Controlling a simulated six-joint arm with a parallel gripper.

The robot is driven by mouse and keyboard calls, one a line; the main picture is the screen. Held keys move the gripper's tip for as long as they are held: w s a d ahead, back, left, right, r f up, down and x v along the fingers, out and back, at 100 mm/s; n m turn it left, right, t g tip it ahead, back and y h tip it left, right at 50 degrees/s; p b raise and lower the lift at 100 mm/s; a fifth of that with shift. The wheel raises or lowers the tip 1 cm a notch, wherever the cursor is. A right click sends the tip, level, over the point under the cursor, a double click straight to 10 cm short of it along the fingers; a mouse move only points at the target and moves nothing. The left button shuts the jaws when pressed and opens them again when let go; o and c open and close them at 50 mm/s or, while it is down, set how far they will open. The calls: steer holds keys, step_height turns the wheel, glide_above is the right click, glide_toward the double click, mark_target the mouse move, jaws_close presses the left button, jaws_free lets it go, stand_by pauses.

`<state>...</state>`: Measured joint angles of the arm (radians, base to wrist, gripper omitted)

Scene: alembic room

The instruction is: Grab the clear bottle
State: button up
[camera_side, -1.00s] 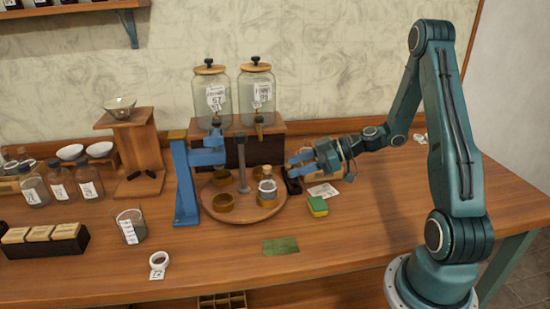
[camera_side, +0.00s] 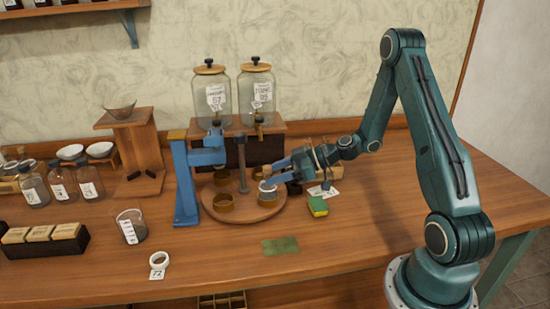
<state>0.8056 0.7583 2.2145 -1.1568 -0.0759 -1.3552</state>
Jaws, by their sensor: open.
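A small clear bottle (camera_side: 266,187) stands in a cork-coloured ring on the round wooden turntable (camera_side: 240,215), at its right side. My gripper (camera_side: 270,174) reaches in from the right with its blue fingers open, right at the bottle's upper part. The fingers hide some of the bottle, and I cannot tell whether they touch it. Empty rings (camera_side: 223,203) sit elsewhere on the turntable.
A blue stand (camera_side: 185,185) rises at the turntable's left, with a grey post in the middle. Two large jars (camera_side: 212,95) stand behind. Several labelled bottles (camera_side: 62,183) stand far left.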

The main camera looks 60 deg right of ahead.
steer(key=shift+x, duration=1.4)
steer(key=shift+c, duration=0.2)
jaws_close()
